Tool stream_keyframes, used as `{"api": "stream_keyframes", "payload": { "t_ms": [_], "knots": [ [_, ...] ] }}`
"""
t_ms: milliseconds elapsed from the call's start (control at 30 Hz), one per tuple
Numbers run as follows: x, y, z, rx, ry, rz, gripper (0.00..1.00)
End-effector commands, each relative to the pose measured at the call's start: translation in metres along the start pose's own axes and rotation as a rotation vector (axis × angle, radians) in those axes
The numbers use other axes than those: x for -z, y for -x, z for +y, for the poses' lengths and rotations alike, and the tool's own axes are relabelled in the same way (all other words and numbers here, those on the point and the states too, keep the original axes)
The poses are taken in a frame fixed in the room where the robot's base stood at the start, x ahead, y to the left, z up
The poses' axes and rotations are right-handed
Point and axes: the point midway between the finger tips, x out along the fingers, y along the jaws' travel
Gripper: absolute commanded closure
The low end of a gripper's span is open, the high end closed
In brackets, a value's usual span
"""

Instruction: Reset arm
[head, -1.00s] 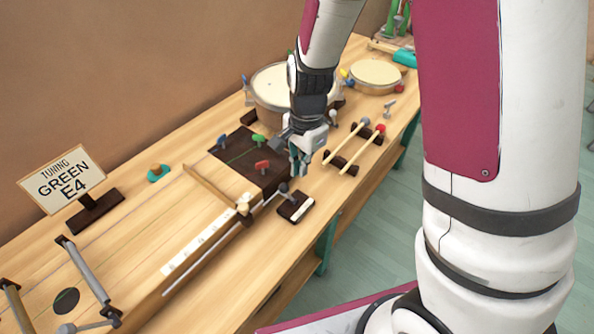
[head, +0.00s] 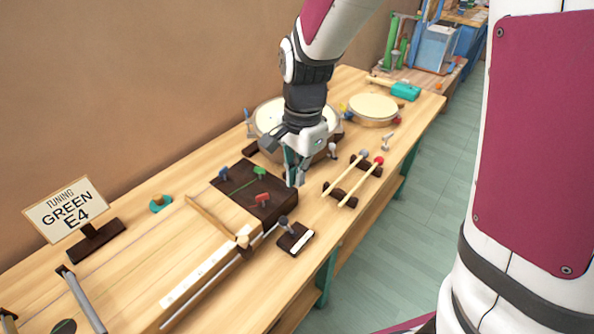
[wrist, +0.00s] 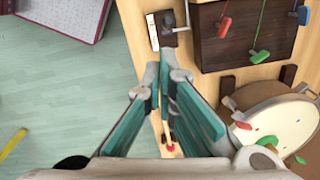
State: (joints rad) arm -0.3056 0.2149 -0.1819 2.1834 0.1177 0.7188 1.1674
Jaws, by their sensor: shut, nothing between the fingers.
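My gripper (head: 295,178) hangs from my arm above the workbench, beside the dark tuning block (head: 262,190) with its blue, green and red pegs. Its fingers are shut and empty. In the wrist view my gripper (wrist: 161,75) points down with its teal finger pads together, over the bench edge area. The dark tuning block (wrist: 240,50) also shows there at upper right. Two mallets, one red-tipped (head: 352,188), rest on dark holders to the right of the gripper and look apart from it.
A large drum (head: 268,118) stands behind the gripper, and a smaller tambourine-like drum (head: 372,108) lies farther back. A sign reading "TUNING GREEN E4" (head: 66,210) stands at left. A small dark block with a white strip (head: 294,238) sits near the front edge. The floor (head: 415,215) at right is clear.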

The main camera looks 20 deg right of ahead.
Motion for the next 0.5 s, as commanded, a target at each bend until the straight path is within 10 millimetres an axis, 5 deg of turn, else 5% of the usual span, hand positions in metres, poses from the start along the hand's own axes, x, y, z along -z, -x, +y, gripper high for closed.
{"api": "stream_keyframes", "payload": {
  "t_ms": [267, 500],
  "knots": [
    [0.0, 0.002, 0.001, 0.003, 0.005, 0.0, 1.0],
    [0.001, 0.056, 0.03, 0.087, 0.223, 0.019, 1.0]
  ]
}}
